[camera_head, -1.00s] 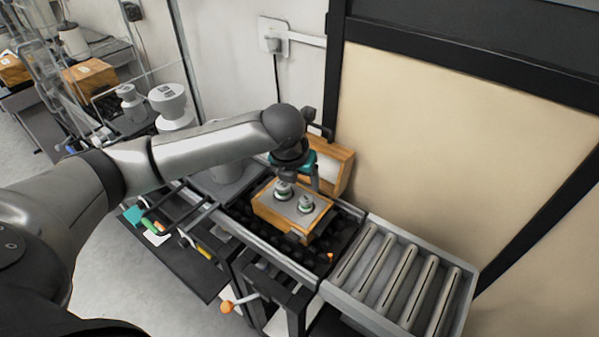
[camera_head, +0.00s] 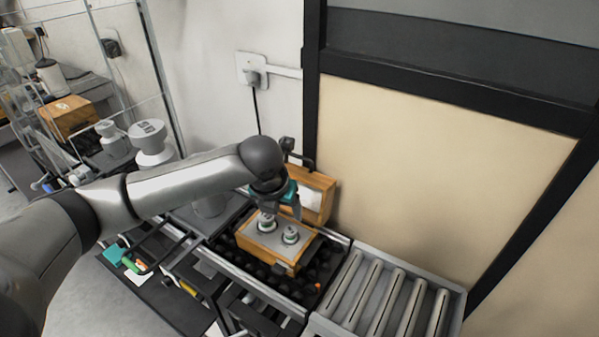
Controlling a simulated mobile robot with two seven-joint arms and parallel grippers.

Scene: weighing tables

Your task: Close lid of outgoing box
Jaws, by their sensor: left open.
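The outgoing box (camera_head: 285,267) is a wooden box on the black ball-transfer bed. Its lid (camera_head: 316,197) stands open, hinged up at the back against the wall side. Two small round objects, a left one (camera_head: 266,222) and a right one (camera_head: 290,234), sit in the grey insert of the box. My left gripper (camera_head: 284,208) is open and empty, over the back left part of the box and in front of the lid. Its fingers partly hide the lid's left side; I cannot tell whether they touch it. My right gripper is not in view.
A roller conveyor (camera_head: 385,295) joins the bed on the right. A shelf with tools (camera_head: 150,262) lies to the left below. A beige wall panel (camera_head: 430,170) rises behind.

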